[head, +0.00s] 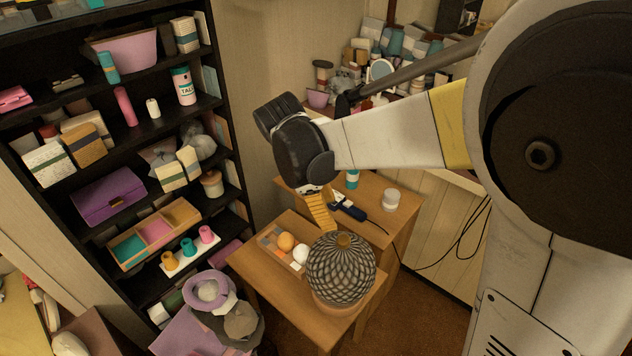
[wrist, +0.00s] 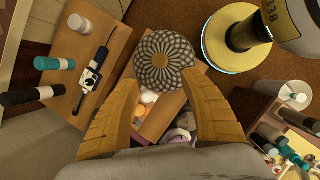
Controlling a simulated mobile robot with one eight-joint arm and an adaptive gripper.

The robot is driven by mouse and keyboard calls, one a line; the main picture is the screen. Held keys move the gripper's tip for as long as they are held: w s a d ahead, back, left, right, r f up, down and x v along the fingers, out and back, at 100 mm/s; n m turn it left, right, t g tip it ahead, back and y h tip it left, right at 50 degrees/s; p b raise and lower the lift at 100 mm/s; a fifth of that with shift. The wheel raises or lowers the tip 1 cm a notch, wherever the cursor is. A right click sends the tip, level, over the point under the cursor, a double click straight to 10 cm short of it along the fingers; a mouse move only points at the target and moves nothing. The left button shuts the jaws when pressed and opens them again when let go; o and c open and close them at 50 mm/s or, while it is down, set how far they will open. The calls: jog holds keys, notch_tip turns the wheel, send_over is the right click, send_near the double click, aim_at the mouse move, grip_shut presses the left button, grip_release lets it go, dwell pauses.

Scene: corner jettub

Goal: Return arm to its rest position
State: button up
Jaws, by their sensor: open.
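My arm reaches across the upper right of the head view, with its wrist above a low wooden table (head: 258,275). My gripper (head: 322,222) points down there, and only its ridged yellow finger shows. In the wrist view, the two yellow fingers of my gripper (wrist: 162,84) are spread wide with nothing held between them. A round patterned lidded basket (head: 341,270) stands on the table, below and just right of the gripper in the head view. In the wrist view the basket (wrist: 165,60) appears beyond the fingertips. I cannot tell the exact gap.
An orange ball (head: 286,241) and a white ball (head: 301,254) lie beside the basket. A dark corded device (head: 347,208) and white jar (head: 390,200) sit on the wooden surface behind. A crowded black shelf (head: 238,190) stands left. Brown carpet (head: 430,300) shows at lower right.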

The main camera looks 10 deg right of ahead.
jog(key=s+d+r+m+t+y, duration=0.2)
jog(key=s+r+m+t, duration=0.1)
jog(key=s+m, duration=0.3)
jog(key=s+d+r+m+t+y, duration=0.2)
jog(key=s+m, duration=0.4)
jog(key=m, duration=0.3)
jog(key=shift+s+d+r+t, duration=0.15)
jog(key=shift+s+r+t, duration=0.4)
jog(key=shift+t, duration=0.55)
jog(key=shift+w+r, duration=0.1)
jog(key=shift+w, duration=0.05)
